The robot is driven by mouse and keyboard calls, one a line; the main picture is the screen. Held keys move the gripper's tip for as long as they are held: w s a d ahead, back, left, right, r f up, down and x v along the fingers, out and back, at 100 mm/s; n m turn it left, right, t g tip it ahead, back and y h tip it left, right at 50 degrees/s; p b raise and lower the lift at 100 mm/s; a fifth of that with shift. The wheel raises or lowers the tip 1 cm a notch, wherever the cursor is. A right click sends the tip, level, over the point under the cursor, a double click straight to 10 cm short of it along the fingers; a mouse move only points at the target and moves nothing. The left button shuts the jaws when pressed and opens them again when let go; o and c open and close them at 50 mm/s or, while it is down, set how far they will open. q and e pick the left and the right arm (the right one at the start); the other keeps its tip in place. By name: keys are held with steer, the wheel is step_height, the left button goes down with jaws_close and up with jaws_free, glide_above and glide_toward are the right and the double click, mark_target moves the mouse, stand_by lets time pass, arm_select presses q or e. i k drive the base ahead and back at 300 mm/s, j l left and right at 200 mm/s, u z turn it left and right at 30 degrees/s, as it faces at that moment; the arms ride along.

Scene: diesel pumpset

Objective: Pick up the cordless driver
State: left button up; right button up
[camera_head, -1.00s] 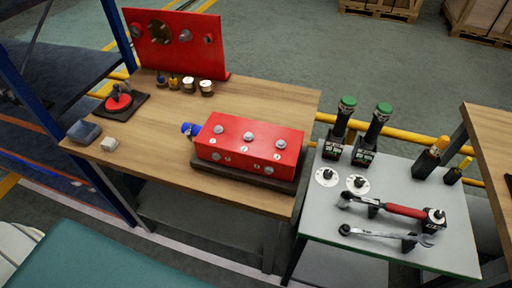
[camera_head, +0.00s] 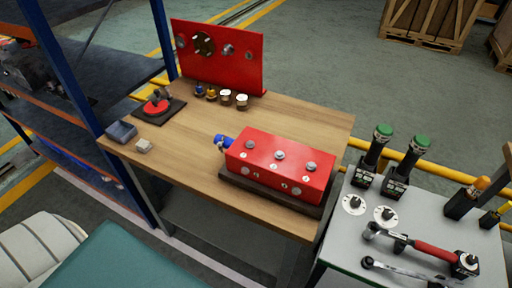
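Two upright black tools with green tops, which look like cordless drivers, stand side by side at the back left of the grey table. The left driver (camera_head: 374,154) and the right driver (camera_head: 405,166) both have a dark block-shaped lower end with pale markings. They are apart from each other and nothing covers them. Neither of my grippers is in view.
A red-handled wrench (camera_head: 425,250), a metal wrench (camera_head: 400,270) and two white discs (camera_head: 354,204) (camera_head: 386,216) share the grey table (camera_head: 345,243). The wooden bench (camera_head: 185,150) carries a red block (camera_head: 280,162). Yellow rails (camera_head: 440,168) run behind.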

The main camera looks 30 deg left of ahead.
mark_target(419, 145)
steer(key=k+j, duration=0.1)
steer(key=j, duration=0.3)
steer(key=k+j, duration=0.1)
steer(key=j, duration=0.3)
steer(key=k+j, duration=0.1)
steer(key=j, duration=0.3)
steer(key=k+j+z, duration=0.1)
steer(key=j, duration=0.3)
steer(key=k+j, duration=0.1)
steer(key=j, duration=0.3)
